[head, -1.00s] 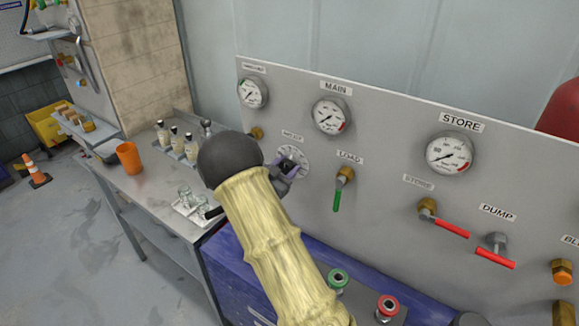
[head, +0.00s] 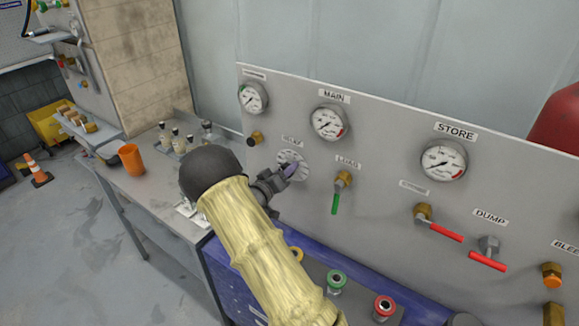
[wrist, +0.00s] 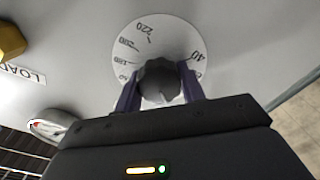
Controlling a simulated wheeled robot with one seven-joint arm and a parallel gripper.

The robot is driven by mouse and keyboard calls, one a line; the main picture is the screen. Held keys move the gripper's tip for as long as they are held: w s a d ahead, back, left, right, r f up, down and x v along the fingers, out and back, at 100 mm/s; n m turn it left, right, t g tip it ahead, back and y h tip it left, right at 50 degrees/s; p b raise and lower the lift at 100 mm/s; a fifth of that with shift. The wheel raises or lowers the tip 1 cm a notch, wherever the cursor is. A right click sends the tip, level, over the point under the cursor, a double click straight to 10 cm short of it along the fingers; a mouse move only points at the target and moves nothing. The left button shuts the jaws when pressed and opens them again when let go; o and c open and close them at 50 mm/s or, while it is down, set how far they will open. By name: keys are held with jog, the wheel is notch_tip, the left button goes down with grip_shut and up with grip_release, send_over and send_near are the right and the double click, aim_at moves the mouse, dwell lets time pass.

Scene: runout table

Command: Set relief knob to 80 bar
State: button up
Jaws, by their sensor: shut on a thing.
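The relief knob (wrist: 160,78) is dark and round, at the centre of a white dial (wrist: 140,38) in the wrist view. My gripper (wrist: 160,92) is shut on the knob, a purple finger on each side. Figures such as 220 and 40 show on the dial; others are partly covered, and I cannot read the knob's setting. In the head view the dial (head: 297,157) is on the grey panel below the MAIN gauge (head: 330,122), and my gripper (head: 286,171) reaches it from the lower left, covering the knob.
The green LOAD lever (head: 335,203) is just right of the dial; a brass fitting (head: 255,138) is to its left. The STORE gauge (head: 443,160) and red levers (head: 446,232) are farther right. A bench with an orange cup (head: 131,157) and bottles stands left.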

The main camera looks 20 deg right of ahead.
jog(key=n, duration=0.1)
jog(key=n+p, duration=0.1)
jog(key=n, duration=0.3)
jog(key=shift+w+a+r+p, duration=0.2)
jog(key=shift+a+p, duration=0.1)
jog(key=shift+p, duration=0.1)
jog(key=shift+f, duration=0.1)
jog(key=o, duration=1)
jog(key=shift+a, duration=0.15)
jog(key=shift+s+d+f, duration=0.1)
jog(key=shift+d, duration=0.1)
jog(key=b+v, duration=0.6)
jog(key=v, duration=1.1)
jog(key=shift+s+a, duration=0.15)
jog(key=shift+s, duration=0.1)
jog(key=shift+w, duration=0.1)
